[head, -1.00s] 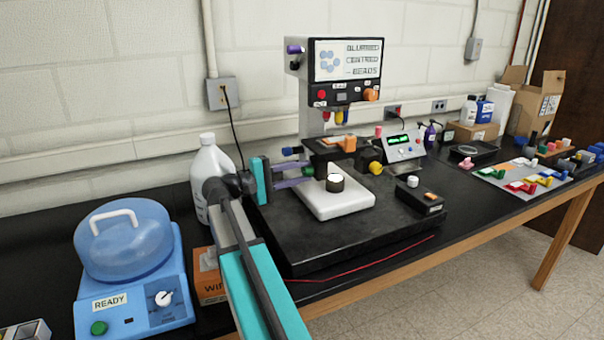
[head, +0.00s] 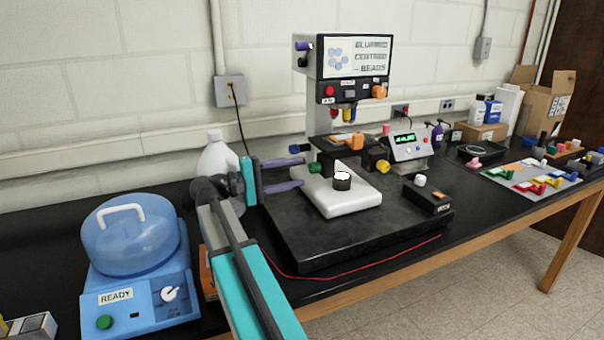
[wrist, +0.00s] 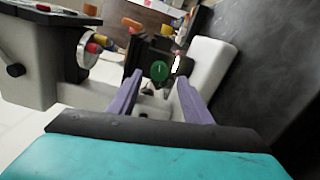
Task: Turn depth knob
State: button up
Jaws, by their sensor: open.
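A white microscope-like instrument (head: 345,197) stands on a black slab, with several coloured knobs. A green knob (head: 315,168) is on the left of its stage; it also shows in the wrist view (wrist: 159,71). No readable label tells me which knob sets depth. My gripper (head: 304,172) is open and empty, just left of the green knob. In the wrist view its purple fingers (wrist: 160,82) point toward the green knob, which appears between their tips. I see no contact. A blue knob (head: 294,149) and a yellow knob (head: 383,166) are also on the stage.
A blue domed device (head: 130,240) and a white bottle (head: 217,160) stand left of the instrument. A small black box (head: 428,197) and a display unit (head: 408,147) are to its right. A red cable (head: 350,268) runs along the slab's front.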

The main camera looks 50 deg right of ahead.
jog(key=shift+v, duration=1.45)
jog(key=shift+s, duration=0.25)
